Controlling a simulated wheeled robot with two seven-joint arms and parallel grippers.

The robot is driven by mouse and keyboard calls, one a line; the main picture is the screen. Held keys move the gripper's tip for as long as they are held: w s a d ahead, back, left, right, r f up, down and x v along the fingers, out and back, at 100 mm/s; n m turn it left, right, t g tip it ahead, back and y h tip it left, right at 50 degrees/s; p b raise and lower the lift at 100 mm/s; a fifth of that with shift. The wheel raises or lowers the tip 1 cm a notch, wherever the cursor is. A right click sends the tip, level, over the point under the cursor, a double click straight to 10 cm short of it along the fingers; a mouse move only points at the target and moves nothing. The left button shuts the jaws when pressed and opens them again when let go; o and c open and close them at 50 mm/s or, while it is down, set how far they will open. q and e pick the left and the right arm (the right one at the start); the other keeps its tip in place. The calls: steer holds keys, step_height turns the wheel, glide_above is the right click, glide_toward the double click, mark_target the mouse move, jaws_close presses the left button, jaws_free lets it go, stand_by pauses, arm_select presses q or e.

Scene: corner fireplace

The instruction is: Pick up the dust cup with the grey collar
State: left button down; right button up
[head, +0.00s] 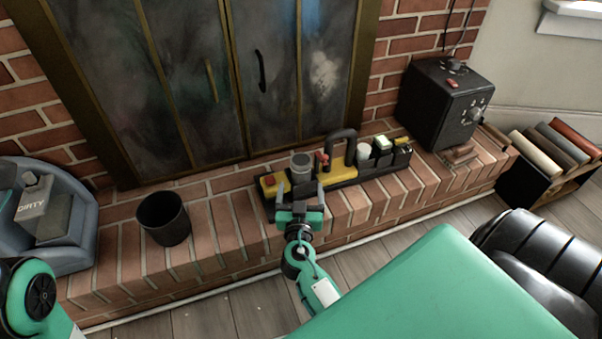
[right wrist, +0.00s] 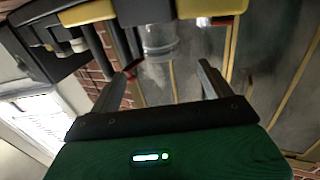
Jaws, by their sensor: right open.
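The dust cup with the grey collar (head: 301,164) is a clear, greyish cup with a darker band around its top. It stands toward the left end of the yellow and black caddy (head: 343,184) on the brick hearth. It also shows, upside down, in the right wrist view (right wrist: 160,40). My right gripper (head: 300,192) is open and empty, just in front of the cup, with its fingers pointing toward it. In the right wrist view the fingers (right wrist: 168,70) are spread, and the cup appears beyond them, roughly between them. The cup's lower part is partly hidden in the head view. My left gripper is out of view.
The caddy also holds a red-topped item (head: 322,161), a black handle (head: 341,143) and a pale cup (head: 363,152). A black bin (head: 163,220) and a grey-blue tub (head: 70,250) stand left. A black box (head: 445,105) stands right. Glass fireplace doors (head: 190,80) rise behind.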

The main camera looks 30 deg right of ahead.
mark_target(301, 171)
steer(key=b+x, duration=0.1)
steer(key=x, duration=0.7)
steer(key=shift+w, duration=0.25)
steer(key=c, duration=1.1)
